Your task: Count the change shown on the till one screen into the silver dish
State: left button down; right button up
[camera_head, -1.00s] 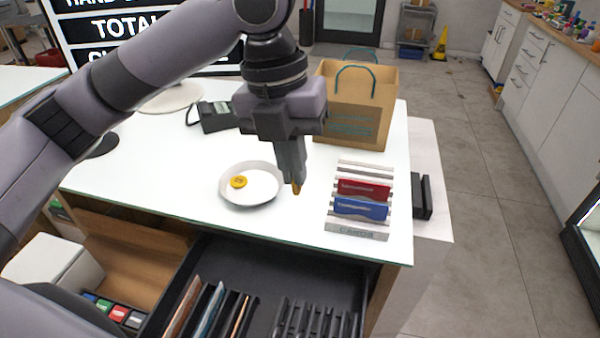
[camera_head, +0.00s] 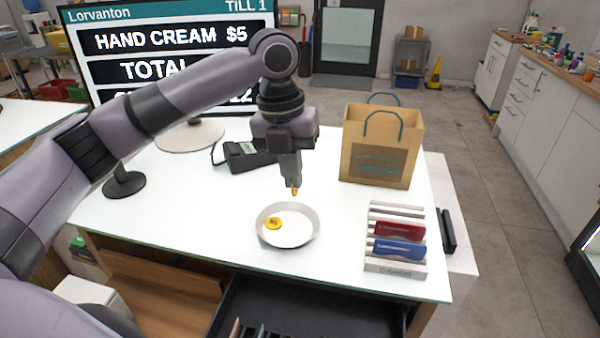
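The till one screen (camera_head: 180,50) stands at the back left. It reads "HAND CREAM $5" and "TOTAL"; my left arm hides part of the lower lines, where "12" shows. The silver dish (camera_head: 262,228) sits on the white counter, with a gold coin (camera_head: 273,223) lying in its left part. My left gripper (camera_head: 294,190) points down above the dish's far rim. Its fingers are shut on a small gold coin (camera_head: 295,192). My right gripper is not in view.
A card rack (camera_head: 395,267) with red and blue cards stands right of the dish. A paper bag (camera_head: 380,145) and a dark card terminal (camera_head: 245,156) stand behind. The open till drawer (camera_head: 300,310) is below the front edge.

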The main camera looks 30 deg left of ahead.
pick_arm(q)
notch_tip(320, 180, down, 6)
jog(key=shift+r+b, duration=0.2)
jog(key=shift+b, duration=0.3)
jog(key=shift+f, duration=0.45)
jog(key=c, duration=1.3)
grip_release()
jog(key=shift+r, duration=0.15)
